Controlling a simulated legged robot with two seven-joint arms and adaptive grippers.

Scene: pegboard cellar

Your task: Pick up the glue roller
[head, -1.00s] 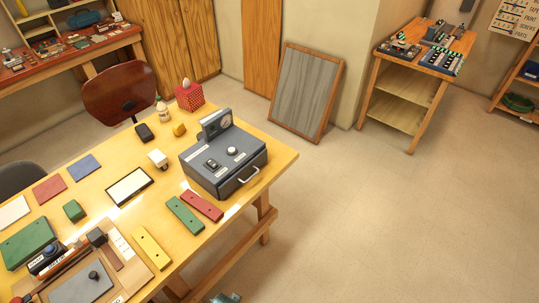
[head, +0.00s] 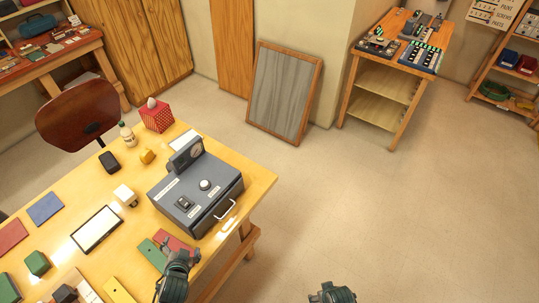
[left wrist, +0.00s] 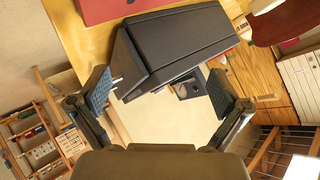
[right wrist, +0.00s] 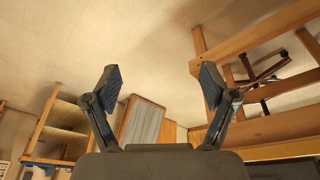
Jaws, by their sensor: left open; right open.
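No item is clearly recognisable as the glue roller. Small items on the yellow table (head: 255,180) include a white block-like piece (head: 125,194), a mustard piece (head: 147,156) and a dark rounded piece (head: 109,161); I cannot tell whether one is it. My left gripper (head: 181,246) is open and empty by the table's front edge, near the red bar (head: 174,242) and green bar (head: 152,254). In the left wrist view, the grey box (left wrist: 180,45) shows beyond its fingers. My right gripper (head: 331,291) is open and empty over the floor, right of the table.
The grey box with a dial and handle (head: 197,195) stands at the table's right end. A red dotted box (head: 157,116) and a small bottle (head: 128,135) stand behind. A brown chair (head: 78,113) is at the far side. The floor (head: 400,220) at right is clear.

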